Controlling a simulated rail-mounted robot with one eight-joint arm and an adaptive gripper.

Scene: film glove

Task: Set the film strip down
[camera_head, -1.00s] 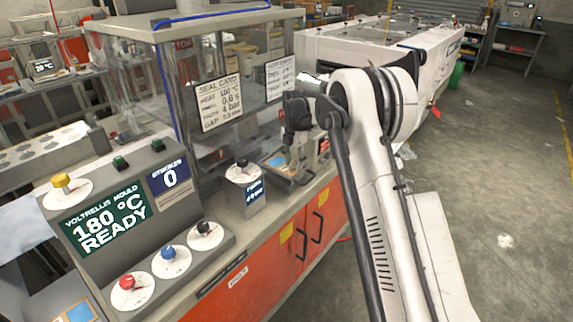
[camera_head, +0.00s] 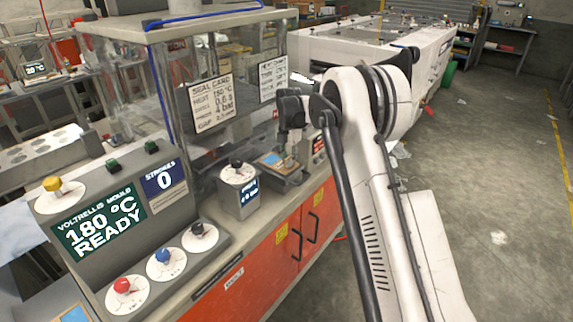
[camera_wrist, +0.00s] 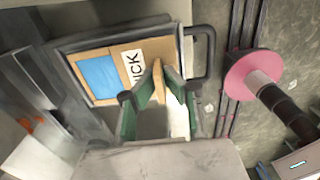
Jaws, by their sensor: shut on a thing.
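My gripper (camera_wrist: 157,88) is shut in the wrist view, with a thin tan piece (camera_wrist: 157,78) between its green-lined fingers. I take this piece to be the film strip, seen nearly edge-on; most of it is hidden. Behind the fingertips is a shallow tray (camera_wrist: 185,42) with a tan base, a blue square (camera_wrist: 100,78) and a partly covered white label ending in "ICK". In the head view my gripper (camera_head: 294,150) points down over the bench by the tray, and the strip is too small to make out. I cannot tell whether the strip touches the tray.
A control box with a black knob (camera_head: 238,170) stands left of the tray. A clear-walled enclosure (camera_head: 195,125) with printed cards rises behind it. The mould control panel (camera_head: 100,220) is at front left. In the wrist view a pink disc (camera_wrist: 243,80) on a dark stem is at right.

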